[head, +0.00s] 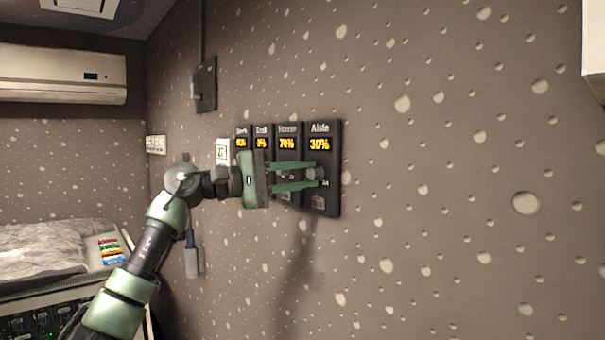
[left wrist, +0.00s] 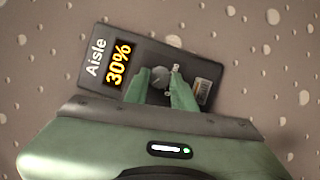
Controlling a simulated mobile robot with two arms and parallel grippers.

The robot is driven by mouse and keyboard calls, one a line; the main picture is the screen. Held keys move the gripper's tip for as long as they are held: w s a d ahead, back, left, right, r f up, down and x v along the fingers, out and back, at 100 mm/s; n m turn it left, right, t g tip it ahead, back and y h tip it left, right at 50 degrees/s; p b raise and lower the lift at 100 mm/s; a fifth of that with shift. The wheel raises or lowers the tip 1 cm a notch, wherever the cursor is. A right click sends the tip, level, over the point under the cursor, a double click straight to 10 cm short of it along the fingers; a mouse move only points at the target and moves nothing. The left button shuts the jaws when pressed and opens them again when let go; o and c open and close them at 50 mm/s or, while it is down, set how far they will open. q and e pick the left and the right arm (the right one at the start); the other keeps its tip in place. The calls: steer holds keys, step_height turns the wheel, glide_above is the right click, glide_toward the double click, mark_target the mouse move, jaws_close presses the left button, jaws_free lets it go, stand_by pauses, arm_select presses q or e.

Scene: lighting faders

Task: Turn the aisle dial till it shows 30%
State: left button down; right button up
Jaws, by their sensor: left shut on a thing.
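The Aisle panel (head: 334,190) is the rightmost of the black dial panels on the wall, and its display reads 30% in the head view. The same panel (left wrist: 96,55) shows in the left wrist view, tilted in the picture, with the display also reading 30%. The aisle dial (head: 312,174) is a small grey knob below the display; it also shows in the left wrist view (left wrist: 159,75). My left gripper (head: 316,175) reaches in from the left with its green fingers shut on the dial, one finger on each side. My right gripper is not in view.
The House panel (head: 287,130), reading 70%, and two further panels stand left of the Aisle panel, partly behind my gripper. A black wall box (head: 205,84) is up and left.

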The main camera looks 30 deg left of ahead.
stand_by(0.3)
arm_select(q)
steer(key=c, duration=1.2)
jaws_free()
steer(key=shift+o, duration=0.2)
steer(key=b+v, duration=0.2)
steer(key=v, duration=0.5)
steer(key=shift+s+a+b, duration=0.3)
steer(key=shift+a+b, duration=0.05)
steer(key=shift+f, duration=0.1)
